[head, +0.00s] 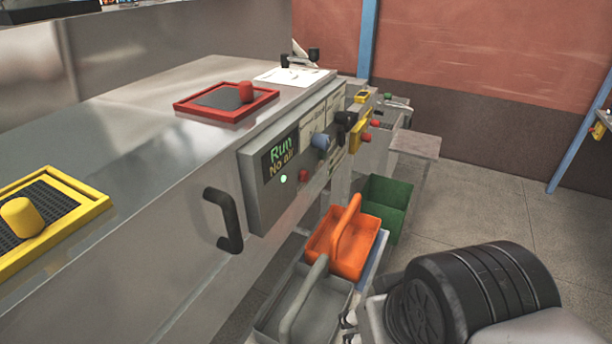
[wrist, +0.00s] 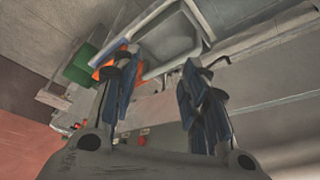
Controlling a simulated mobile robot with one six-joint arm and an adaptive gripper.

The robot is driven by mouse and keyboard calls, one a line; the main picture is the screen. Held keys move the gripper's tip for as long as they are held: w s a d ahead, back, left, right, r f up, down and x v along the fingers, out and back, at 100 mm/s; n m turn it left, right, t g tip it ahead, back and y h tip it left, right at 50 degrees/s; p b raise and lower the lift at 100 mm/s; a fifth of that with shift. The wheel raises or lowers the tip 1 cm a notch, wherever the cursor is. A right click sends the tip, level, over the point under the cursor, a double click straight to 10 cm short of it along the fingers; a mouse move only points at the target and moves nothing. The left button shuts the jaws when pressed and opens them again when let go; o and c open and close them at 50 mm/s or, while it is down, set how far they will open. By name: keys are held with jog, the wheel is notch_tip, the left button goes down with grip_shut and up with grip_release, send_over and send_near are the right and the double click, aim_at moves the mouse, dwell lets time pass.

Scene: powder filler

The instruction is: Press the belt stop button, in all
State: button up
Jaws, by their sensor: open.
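The control panel (head: 272,190) on the side of the steel machine has a display reading "Run" and "No air" and a small green light. A red button (head: 303,176) sits low on it, with a blue knob (head: 320,140) above. Farther along is a yellow box (head: 359,133) with a red button (head: 366,136). No label shows which one is the belt stop. My gripper (wrist: 157,88) is open and empty in the wrist view, apart from the panel. Small red spots (wrist: 143,133) show beyond its base there, too small to tell apart.
An orange tote (head: 340,262), a grey tote (head: 290,312) and a green bin (head: 388,200) stand below the panel. A black handle (head: 226,218) sticks out of the machine side. Red-framed (head: 190,108) and yellow-framed (head: 85,220) trays lie on top.

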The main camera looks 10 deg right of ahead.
grip_shut()
dwell(1.5)
